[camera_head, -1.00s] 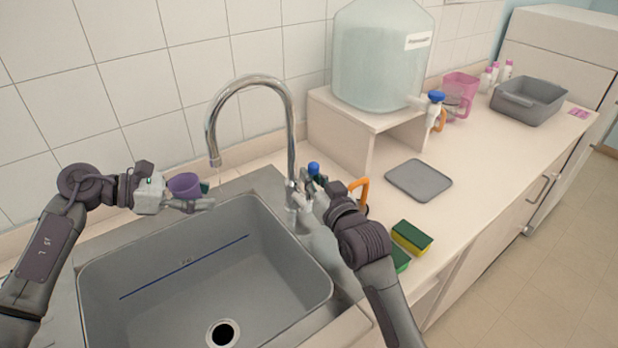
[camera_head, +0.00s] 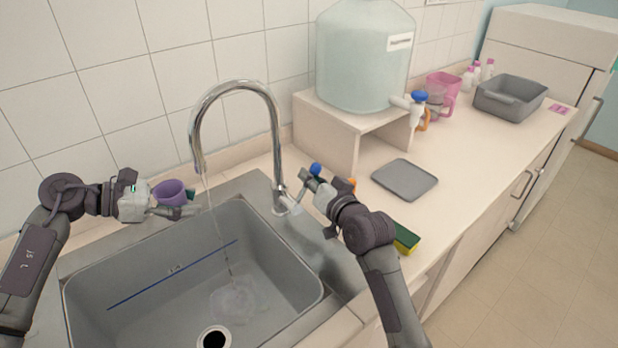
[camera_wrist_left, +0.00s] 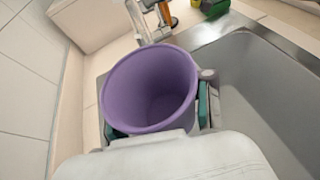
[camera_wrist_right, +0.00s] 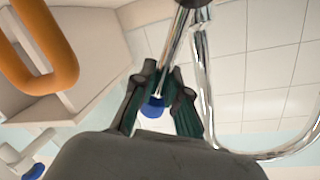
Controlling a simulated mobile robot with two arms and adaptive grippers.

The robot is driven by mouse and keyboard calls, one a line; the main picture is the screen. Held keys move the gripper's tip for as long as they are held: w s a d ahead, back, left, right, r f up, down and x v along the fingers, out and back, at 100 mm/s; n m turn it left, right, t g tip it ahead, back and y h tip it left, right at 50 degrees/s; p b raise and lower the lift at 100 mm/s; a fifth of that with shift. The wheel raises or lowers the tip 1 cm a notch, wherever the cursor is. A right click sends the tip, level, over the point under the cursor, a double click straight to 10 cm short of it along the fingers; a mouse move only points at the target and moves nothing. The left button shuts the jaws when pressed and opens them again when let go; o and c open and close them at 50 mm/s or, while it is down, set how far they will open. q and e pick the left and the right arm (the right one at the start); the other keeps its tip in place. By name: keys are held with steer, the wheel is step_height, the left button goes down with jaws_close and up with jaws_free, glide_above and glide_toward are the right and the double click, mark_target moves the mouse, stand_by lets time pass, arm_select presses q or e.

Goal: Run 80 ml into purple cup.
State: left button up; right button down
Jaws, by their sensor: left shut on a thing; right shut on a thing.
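The purple cup (camera_head: 170,192) is held upright by my left gripper (camera_head: 188,203) at the left of the faucet stream. In the left wrist view the cup (camera_wrist_left: 150,88) looks empty inside. The chrome faucet (camera_head: 272,130) arches over the sink, and a thin water stream (camera_head: 217,225) runs from its spout into the sink, to the right of the cup. My right gripper (camera_head: 306,180) is shut on the faucet's lever handle, with its blue tip (camera_head: 316,169) showing. The right wrist view shows the blue tip (camera_wrist_right: 154,106) between the fingers.
The grey sink (camera_head: 150,262) has a blue line on its wall and a dark drain (camera_head: 214,338). To the right are a grey tray (camera_head: 405,180), a sponge (camera_head: 405,238), a large water tank (camera_head: 362,60) with a tap, a pink pitcher (camera_head: 441,88) and a grey tub (camera_head: 511,97).

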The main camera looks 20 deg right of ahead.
steer(key=c, duration=1.2)
jaws_free()
steer(key=shift+s, duration=0.1)
steer(key=v, duration=1.2)
steer(key=shift+d, duration=0.1)
